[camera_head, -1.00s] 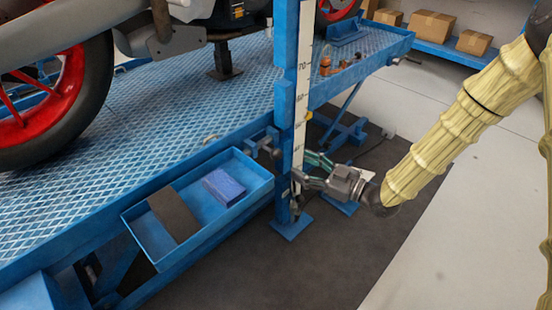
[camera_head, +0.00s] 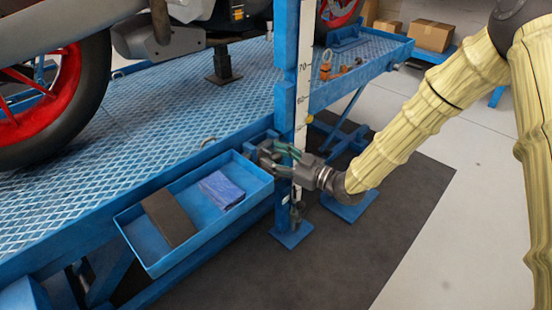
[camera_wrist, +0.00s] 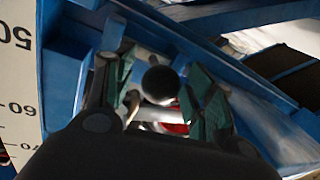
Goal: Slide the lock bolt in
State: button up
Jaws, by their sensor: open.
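The lock bolt shows in the wrist view as a round black knob (camera_wrist: 160,82), with a pale metal rod below it. My gripper (camera_wrist: 158,92) is open, with one green-padded finger on each side of the knob. I see gaps between the pads and the knob. In the head view my gripper (camera_head: 276,150) is at the blue post (camera_head: 284,95), by the lift table's edge. There its fingers hide most of the bolt, so how far the bolt is in cannot be told.
A blue tray (camera_head: 158,268) with a dark strip (camera_head: 168,218) and a blue cloth (camera_head: 221,190) hangs just left of my gripper. A white scale (camera_head: 302,95) runs up the post. A motorcycle (camera_head: 160,40) stands on the blue lift table (camera_head: 130,130). Floor at right is clear.

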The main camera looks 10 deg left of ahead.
aim_at(272, 142)
grip_shut()
jog(key=shift+w+d+r+p, duration=0.15)
jog(key=shift+w+d+p, duration=0.1)
jog(key=shift+w+p, duration=0.15)
jog(key=shift+w+d+p, duration=0.55)
jog(key=shift+w+d, duration=0.15)
jog(key=shift+w, duration=0.2)
jog(key=shift+w+d+p, duration=0.5)
jog(key=shift+w+d, duration=0.15)
jog(key=shift+w, duration=0.25)
grip_release()
jog(key=shift+w+d, duration=0.1)
